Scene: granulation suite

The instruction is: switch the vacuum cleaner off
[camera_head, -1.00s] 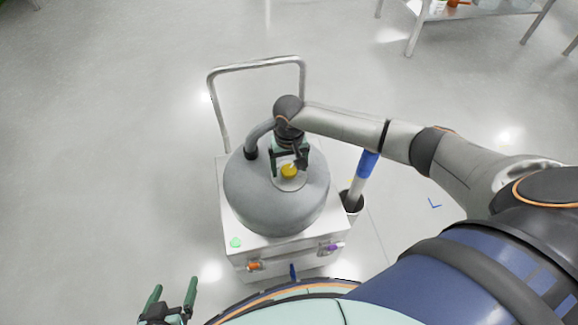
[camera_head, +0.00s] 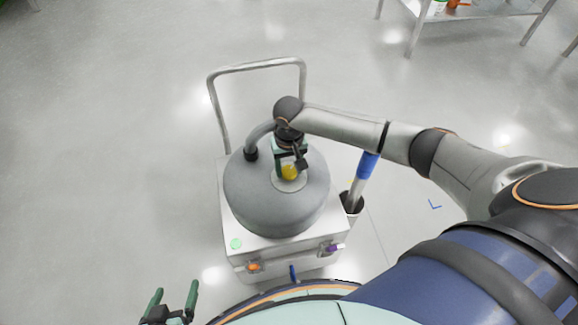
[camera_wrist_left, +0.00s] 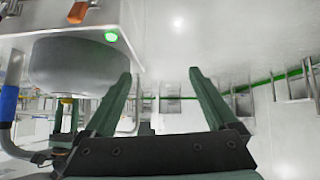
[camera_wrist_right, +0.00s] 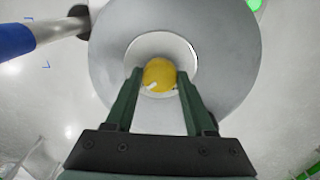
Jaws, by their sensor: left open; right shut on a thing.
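The vacuum cleaner is a grey round drum (camera_head: 262,205) on a white boxy cart (camera_head: 224,200) in the head view. A yellow knob (camera_head: 289,173) sits in a pale round recess on top. My right gripper (camera_head: 289,166) reaches down from above and is shut on the knob. In the right wrist view the knob (camera_wrist_right: 158,72) lies between the fingertips, with a white mark towards the lower left. A green light (camera_head: 236,244) shows on the cart's front left corner; it glows in the left wrist view (camera_wrist_left: 110,37). My left gripper (camera_head: 174,293) is open and empty, away from the vacuum.
A grey hose (camera_head: 262,132) curves out of the drum beside my right gripper. A metal push handle (camera_head: 255,64) stands behind. A blue and grey wand (camera_head: 362,177) rises at the right. Orange and purple fittings are on the cart's front. The floor to the left is clear.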

